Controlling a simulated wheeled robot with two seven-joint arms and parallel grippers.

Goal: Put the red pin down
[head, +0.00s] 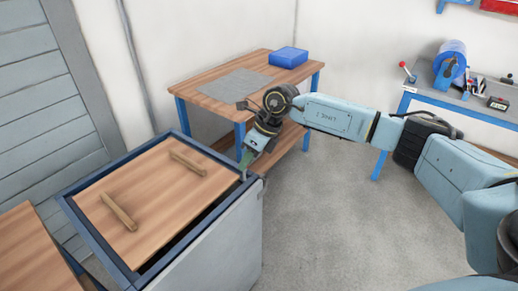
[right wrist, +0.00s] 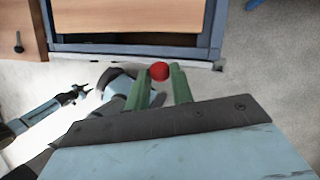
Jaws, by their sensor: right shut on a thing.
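In the right wrist view the red pin (right wrist: 159,71) shows as a round red end between the green fingers of my right gripper (right wrist: 160,88). The gripper is shut on it. In the head view my right gripper (head: 246,160) points down at the right corner of a blue-framed cart, and the pin is hidden there. In the right wrist view the pin is near the cart's edge; I cannot tell whether it touches. My left gripper (right wrist: 82,93) shows small at the left of that view, apart from the pin, its jaws too small to judge.
The cart (head: 258,210) has a wooden top with two wooden bars (head: 119,210). Behind stands a wooden bench (head: 215,92) with a grey mat and a blue box (head: 289,57). A grey workbench (head: 470,103) with tools is at the right. The floor between is clear.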

